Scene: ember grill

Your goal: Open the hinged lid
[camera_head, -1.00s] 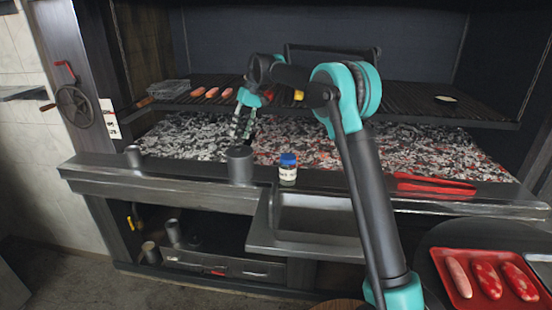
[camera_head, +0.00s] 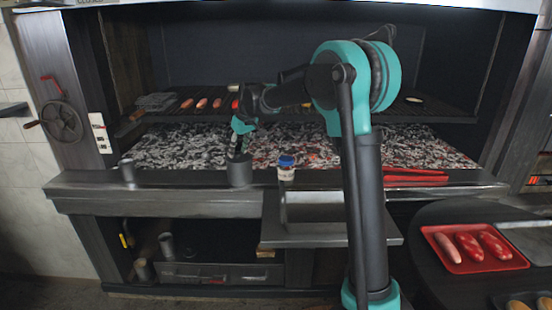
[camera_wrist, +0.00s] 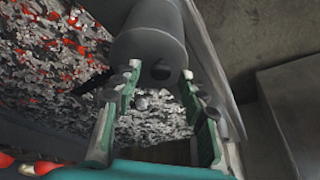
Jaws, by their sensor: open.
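A dark grey cylindrical container (camera_head: 239,172) stands upright on the grill's front ledge. It also shows large in the wrist view (camera_wrist: 150,38), with a small dark round knob (camera_wrist: 161,71) at its near end. I cannot make out a hinge, so I cannot tell for sure whether this is the lidded thing. My gripper (camera_head: 238,152) points down just above the container in the head view. In the wrist view my gripper (camera_wrist: 159,78) is open, its two fingers apart on either side of the knob's end. Nothing is held. Whether a fingertip touches the container is unclear.
A blue-capped jar (camera_head: 286,168) stands right of the container, and red tongs (camera_head: 414,177) lie further right on the ledge. A smaller grey cup (camera_head: 128,172) stands left. Glowing coals (camera_head: 190,146) lie behind, under a grate with sausages (camera_head: 202,103). A red tray (camera_head: 444,266) holds sausages.

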